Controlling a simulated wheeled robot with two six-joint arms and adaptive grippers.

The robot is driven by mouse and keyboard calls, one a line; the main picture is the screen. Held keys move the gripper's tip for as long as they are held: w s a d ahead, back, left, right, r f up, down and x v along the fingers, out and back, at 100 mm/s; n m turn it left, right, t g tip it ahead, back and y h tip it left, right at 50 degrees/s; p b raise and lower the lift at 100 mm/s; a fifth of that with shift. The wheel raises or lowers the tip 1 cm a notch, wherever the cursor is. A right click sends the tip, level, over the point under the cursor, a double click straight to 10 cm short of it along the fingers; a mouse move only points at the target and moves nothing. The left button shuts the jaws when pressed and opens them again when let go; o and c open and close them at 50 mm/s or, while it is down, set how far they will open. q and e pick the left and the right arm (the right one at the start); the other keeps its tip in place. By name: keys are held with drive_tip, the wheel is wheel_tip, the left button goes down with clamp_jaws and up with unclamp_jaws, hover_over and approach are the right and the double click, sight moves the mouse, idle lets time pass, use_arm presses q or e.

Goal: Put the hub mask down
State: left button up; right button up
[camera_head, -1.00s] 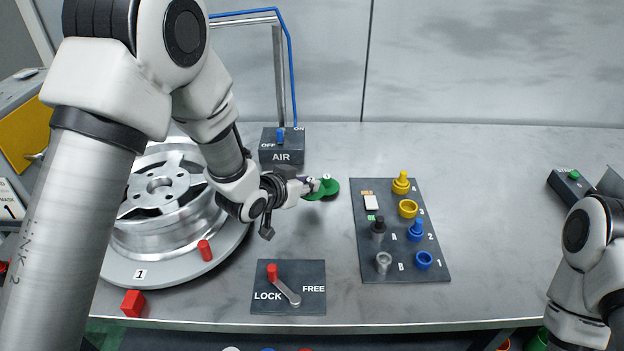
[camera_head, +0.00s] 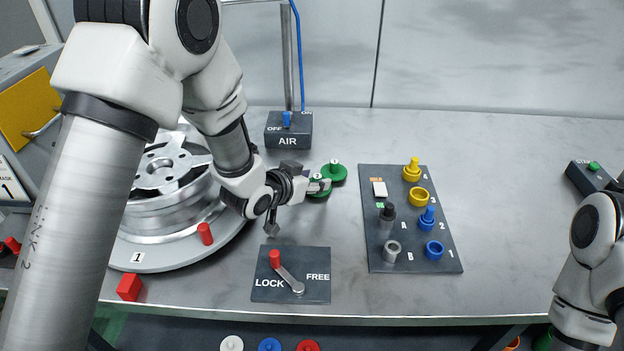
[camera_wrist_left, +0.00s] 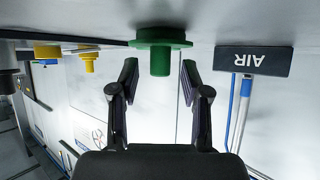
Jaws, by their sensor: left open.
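The hub mask, a green disc with a peg knob (camera_head: 320,192), is at the fingers of my left gripper (camera_head: 316,186), behind the lock plate on the grey table. A second green disc with a knob (camera_head: 336,172) stands just behind it. In the left wrist view, which is upside down, a green mask (camera_wrist_left: 160,60) has its peg between the fingers of my left gripper (camera_wrist_left: 159,80). The fingers are open, with a gap on each side of the peg. The disc appears to rest on the tabletop. My right arm shows at the right edge, but its gripper does not show.
The AIR box (camera_head: 288,130) stands behind the masks. A dark panel (camera_head: 384,262) with coloured plugs and rings lies to the right. The LOCK/FREE plate (camera_head: 262,292) is in front. A wheel (camera_head: 150,215) sits on a turntable at left.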

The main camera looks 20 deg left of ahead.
use_arm(q)
drive_tip(key=v, duration=1.2)
idle(0.7)
